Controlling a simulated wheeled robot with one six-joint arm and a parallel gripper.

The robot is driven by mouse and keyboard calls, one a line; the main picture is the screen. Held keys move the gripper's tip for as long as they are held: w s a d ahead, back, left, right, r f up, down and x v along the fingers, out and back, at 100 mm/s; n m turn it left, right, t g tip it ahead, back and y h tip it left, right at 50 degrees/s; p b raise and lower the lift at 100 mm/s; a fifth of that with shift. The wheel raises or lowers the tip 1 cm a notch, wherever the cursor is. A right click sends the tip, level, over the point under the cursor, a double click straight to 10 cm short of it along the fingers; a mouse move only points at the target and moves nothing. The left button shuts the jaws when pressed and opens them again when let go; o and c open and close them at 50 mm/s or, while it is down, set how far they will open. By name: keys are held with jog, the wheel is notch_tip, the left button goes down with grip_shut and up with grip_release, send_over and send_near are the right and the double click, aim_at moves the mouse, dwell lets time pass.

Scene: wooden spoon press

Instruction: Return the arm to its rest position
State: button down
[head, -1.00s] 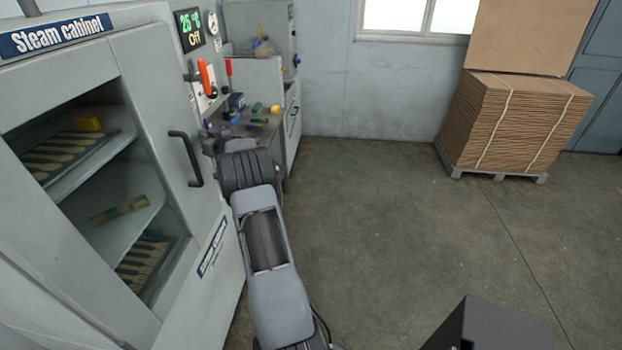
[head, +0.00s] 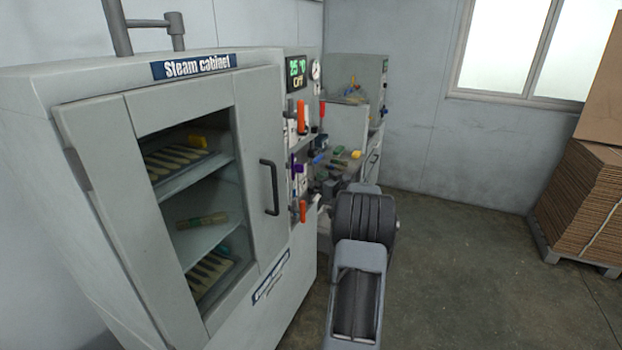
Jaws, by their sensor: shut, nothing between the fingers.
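My arm (head: 358,285) rises from the bottom edge, right of the steam cabinet, with its dark ribbed joint (head: 364,218) on top. My gripper (head: 328,187) shows only as small dark parts beyond that joint, near the cabinet's control panel. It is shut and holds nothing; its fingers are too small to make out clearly. The steam cabinet (head: 100,95) stands at the left with its door shut. Its display (head: 296,67) reads 25 °C and Off.
A bench with small coloured items (head: 340,152) stands behind. Stacked cardboard (head: 585,205) sits on a pallet at the right. Floor (head: 460,270) between is clear.

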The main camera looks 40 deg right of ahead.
jog(key=shift+s+d, duration=0.15)
jog(key=shift+s, duration=0.35)
jog(key=s+d+f+m+g+h, duration=0.2)
jog(key=s+f+m+g+h, duration=0.2)
jog(key=s+f+g+h, duration=0.4)
jog(key=s+a+r+n+g+y, duration=0.1)
jog(key=s+a+r+g+y, duration=0.1)
jog(key=a, duration=1.3)
jog(key=s+a+r+n+g+y, duration=0.1)
jog(key=s+a+y, duration=0.3)
jog(key=a, duration=1.2)
jog(key=s+a+r+n+g+y, duration=0.2)
jog(key=s+a, duration=0.6)
jog(key=a, duration=0.7)
jog(key=shift+s+a+r+n+g+y, duration=0.2)
jog(key=shift+r+n+g+y, duration=0.15)
jog(key=shift+n+y, duration=0.55)
